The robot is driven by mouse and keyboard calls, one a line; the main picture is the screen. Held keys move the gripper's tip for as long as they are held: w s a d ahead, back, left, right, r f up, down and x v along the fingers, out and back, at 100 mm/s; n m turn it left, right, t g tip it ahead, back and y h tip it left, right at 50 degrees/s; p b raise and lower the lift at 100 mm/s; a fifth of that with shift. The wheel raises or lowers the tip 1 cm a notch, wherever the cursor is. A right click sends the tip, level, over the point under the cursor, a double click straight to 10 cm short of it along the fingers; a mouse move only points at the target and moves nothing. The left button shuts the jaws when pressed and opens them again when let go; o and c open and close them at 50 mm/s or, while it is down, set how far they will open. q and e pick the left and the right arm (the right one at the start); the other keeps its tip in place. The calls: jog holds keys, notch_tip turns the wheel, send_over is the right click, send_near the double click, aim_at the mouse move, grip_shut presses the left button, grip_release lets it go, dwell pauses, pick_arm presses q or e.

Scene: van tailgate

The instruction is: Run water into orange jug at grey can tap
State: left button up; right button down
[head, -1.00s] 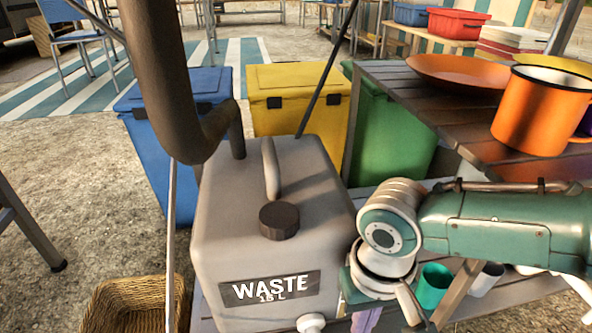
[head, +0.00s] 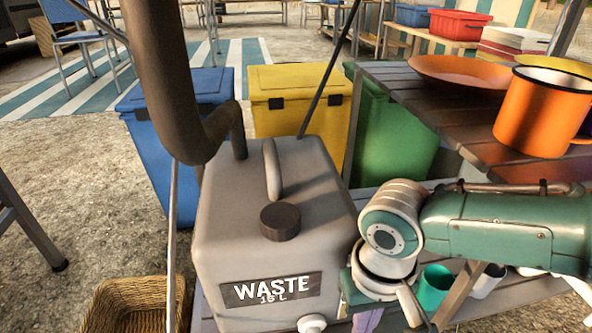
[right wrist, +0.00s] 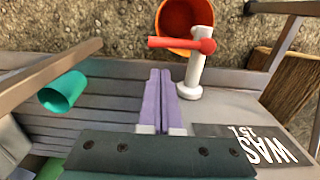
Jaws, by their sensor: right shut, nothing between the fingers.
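The grey can (head: 285,195), labelled WASTE 15 L, stands upright with a dark cap on top. Its white tap (head: 312,323) shows at the bottom edge in the head view. In the right wrist view the tap (right wrist: 196,75) has a red lever (right wrist: 180,44) pointing left. An orange jug (right wrist: 178,18) is beyond the tap outlet, cut off by the top edge; I see no water in it. My right gripper (right wrist: 158,75) is shut and empty, beside the tap, its tips short of the lever. My left gripper is not in view.
A green cup (head: 434,287) and a white cup stand on the slatted shelf right of the can. Another orange vessel (head: 535,115) and orange plate (head: 460,70) sit on the upper table. A wicker basket (head: 125,305) is lower left. Coloured bins stand behind.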

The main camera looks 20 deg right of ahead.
notch_tip(320, 180, down, 4)
jog(key=b, duration=0.3)
jog(key=shift+f, duration=0.15)
dwell(0.3)
jog(key=shift+s, duration=0.1)
jog(key=shift+s+a+p, duration=1.4)
jog(key=shift+s+p, duration=1.25)
jog(key=shift+s, duration=0.8)
jog(key=r+p, duration=0.4)
jog(key=shift+w+r+p, duration=0.2)
jog(key=shift+r+p, duration=0.15)
jog(key=shift+r, duration=0.05)
